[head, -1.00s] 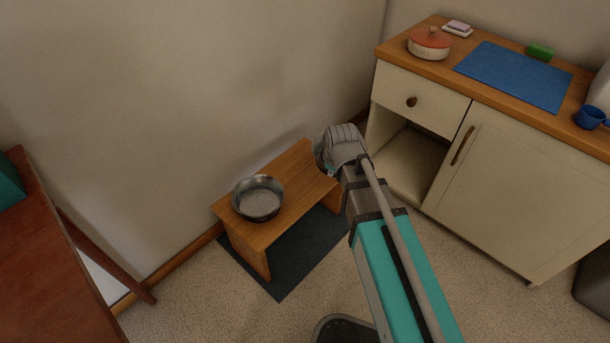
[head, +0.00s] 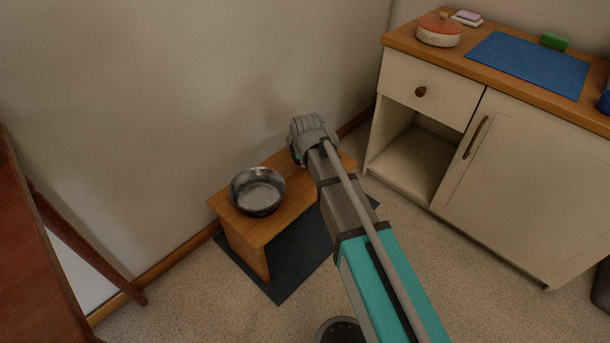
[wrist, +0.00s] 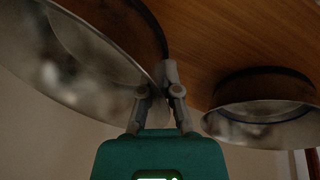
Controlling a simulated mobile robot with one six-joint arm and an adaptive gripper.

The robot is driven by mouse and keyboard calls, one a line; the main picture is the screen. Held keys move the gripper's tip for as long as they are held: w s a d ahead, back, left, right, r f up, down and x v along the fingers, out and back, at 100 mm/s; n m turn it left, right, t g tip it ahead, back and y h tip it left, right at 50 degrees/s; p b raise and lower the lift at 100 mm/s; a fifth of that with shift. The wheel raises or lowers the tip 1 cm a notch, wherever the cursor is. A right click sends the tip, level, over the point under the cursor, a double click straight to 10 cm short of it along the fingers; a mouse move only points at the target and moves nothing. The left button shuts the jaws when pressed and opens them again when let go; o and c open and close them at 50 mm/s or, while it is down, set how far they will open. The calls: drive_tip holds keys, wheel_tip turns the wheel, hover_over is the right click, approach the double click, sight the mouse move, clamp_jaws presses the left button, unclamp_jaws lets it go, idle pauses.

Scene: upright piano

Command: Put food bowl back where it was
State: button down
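A grey metal bowl (head: 258,192) stands upright on the left part of a small wooden bench (head: 262,226). It also shows at the right of the wrist view (wrist: 262,118). My gripper (head: 312,135) is over the bench's far right part, its fingertips hidden in the head view. In the wrist view, my gripper (wrist: 160,95) has its fingers on both sides of the rim of a second metal bowl (wrist: 75,65). In the head view this second bowl is almost wholly hidden behind the gripper. I cannot tell whether it touches the bench top.
A dark mat (head: 283,285) lies under the bench, against the wall. A cream cabinet (head: 530,180) with an open compartment stands right, bearing a red-lidded pot (head: 439,32), a blue mat (head: 528,64) and a green sponge (head: 555,42). A reddish-brown table (head: 30,270) stands left.

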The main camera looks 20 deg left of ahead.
sight(301, 174)
drive_tip(key=shift+a+f, duration=0.2)
drive_tip(key=shift+f, duration=0.05)
drive_tip(key=shift+w+a+f+b, duration=0.2)
drive_tip(key=shift+a+f+b, duration=0.2)
drive_tip(key=shift+f+b, duration=0.4)
wheel_tip(301, 174, down, 2)
drive_tip(key=b, duration=0.2)
drive_tip(key=shift+f+b, duration=0.15)
drive_tip(key=shift+b, duration=0.15)
drive_tip(key=c, duration=0.8)
unclamp_jaws()
drive_tip(key=p+v, duration=1.1)
drive_tip(key=v, duration=0.1)
